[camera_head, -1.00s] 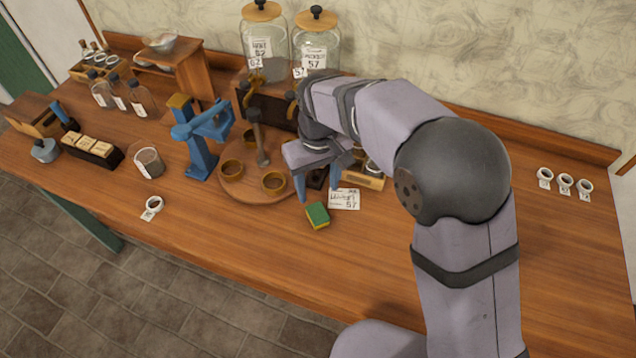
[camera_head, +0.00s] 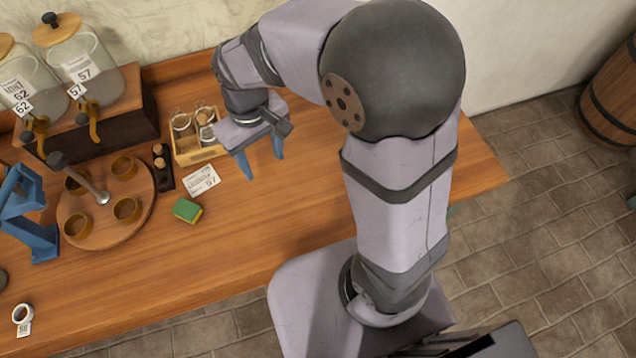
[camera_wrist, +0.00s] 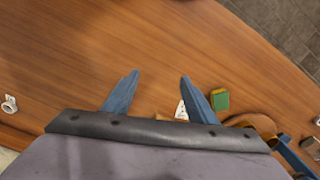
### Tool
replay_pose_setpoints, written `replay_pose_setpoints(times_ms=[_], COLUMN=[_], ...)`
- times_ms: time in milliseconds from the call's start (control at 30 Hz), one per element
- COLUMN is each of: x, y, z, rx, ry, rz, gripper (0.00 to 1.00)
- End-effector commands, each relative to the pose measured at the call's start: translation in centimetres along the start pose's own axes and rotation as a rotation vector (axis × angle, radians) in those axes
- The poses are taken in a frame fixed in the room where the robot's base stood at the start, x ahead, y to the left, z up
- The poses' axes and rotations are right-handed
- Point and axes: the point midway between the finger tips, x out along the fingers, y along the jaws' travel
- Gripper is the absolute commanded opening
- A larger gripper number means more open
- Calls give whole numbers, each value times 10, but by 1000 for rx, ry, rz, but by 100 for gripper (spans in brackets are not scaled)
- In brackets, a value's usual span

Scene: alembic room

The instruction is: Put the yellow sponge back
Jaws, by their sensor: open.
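The sponge (camera_head: 187,210) is green on top with a yellow lower layer. It lies flat on the wooden table (camera_head: 270,215), in front of the white label card (camera_head: 202,180). My gripper (camera_head: 263,165) is open and empty above the table, to the right of the sponge and the card. In the wrist view the two blue fingers (camera_wrist: 158,85) are spread apart with bare wood between and beyond them. The sponge also shows there (camera_wrist: 220,100), just right of the right finger and apart from it.
A wooden crate of jars (camera_head: 198,150) stands behind the card. A round board (camera_head: 105,232) with several cups and an upright post is left of the sponge. Two jar dispensers (camera_head: 90,75) stand at the back left. The table right of the sponge is clear.

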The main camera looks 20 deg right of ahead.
Motion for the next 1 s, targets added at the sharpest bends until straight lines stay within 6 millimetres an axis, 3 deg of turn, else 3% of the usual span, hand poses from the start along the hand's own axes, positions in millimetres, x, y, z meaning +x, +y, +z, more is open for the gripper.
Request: replay_pose_setpoints(times_ms=[33,133,300,400,1000], x=[2,10,21,25,27], y=[21,46,66,70,71], z=[23,60,109,123,129], rx=[70,176,301,337,350], ry=[0,1,0,-1,-2], rz=[0,1,1,1,1], gripper=[52,52,52,52,52])
